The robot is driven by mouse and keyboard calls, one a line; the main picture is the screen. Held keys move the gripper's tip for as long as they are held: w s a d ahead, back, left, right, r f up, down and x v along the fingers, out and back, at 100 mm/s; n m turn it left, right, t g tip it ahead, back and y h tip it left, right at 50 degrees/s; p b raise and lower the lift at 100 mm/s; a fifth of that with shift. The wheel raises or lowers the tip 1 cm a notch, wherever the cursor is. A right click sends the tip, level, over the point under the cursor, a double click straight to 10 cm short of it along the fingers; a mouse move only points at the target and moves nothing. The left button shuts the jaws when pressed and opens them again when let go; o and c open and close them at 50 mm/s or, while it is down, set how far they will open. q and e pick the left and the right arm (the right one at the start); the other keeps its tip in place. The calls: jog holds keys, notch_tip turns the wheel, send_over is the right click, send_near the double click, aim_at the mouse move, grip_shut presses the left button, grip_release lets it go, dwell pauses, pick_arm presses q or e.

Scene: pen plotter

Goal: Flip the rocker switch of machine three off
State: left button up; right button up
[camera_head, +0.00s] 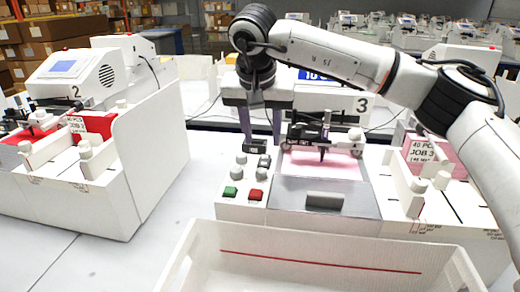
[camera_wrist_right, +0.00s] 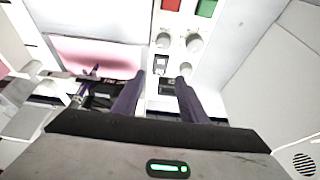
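Machine three carries a "3" label (camera_head: 362,105) and has a control panel with a green button (camera_head: 230,192), a red button (camera_head: 256,195) and several grey knobs. A small dark rocker switch (camera_head: 256,147) sits at the far end of this panel, and it also shows in the right wrist view (camera_wrist_right: 167,86). Which way it is tipped is too small to tell. My right gripper (camera_head: 262,141) points down over the switch, open and empty. In the wrist view its two fingers (camera_wrist_right: 160,79) lie on either side of the switch; contact is not clear. My left gripper is out of view.
A pen carriage (camera_head: 325,139) and pink sheet lie right of the panel. A white bin (camera_head: 320,240) stands in front. Machine two (camera_head: 150,150), with a tall white side wall, stands left. A job card box (camera_head: 425,155) is at right.

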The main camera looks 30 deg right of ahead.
aim_at(265, 161)
jog(key=x, duration=0.6)
jog(key=shift+f, duration=0.1)
jog(key=shift+w+d+f, duration=0.2)
jog(key=shift+w+f, duration=0.05)
jog(key=shift+f, duration=0.4)
grip_shut()
jog(key=g+p, duration=0.1)
jog(key=p, duration=0.2)
jog(key=r+y+p, duration=0.1)
jog(key=p, duration=0.2)
jog(key=shift+w+d+g, duration=0.2)
jog(key=shift+w+g, duration=0.15)
jog(key=shift+g, duration=0.05)
jog(key=shift+w+d+f+g+y, duration=0.15)
jog(key=shift+f+g+y, duration=0.15)
jog(key=shift+g+y, duration=0.15)
jog(key=shift+y, duration=0.25)
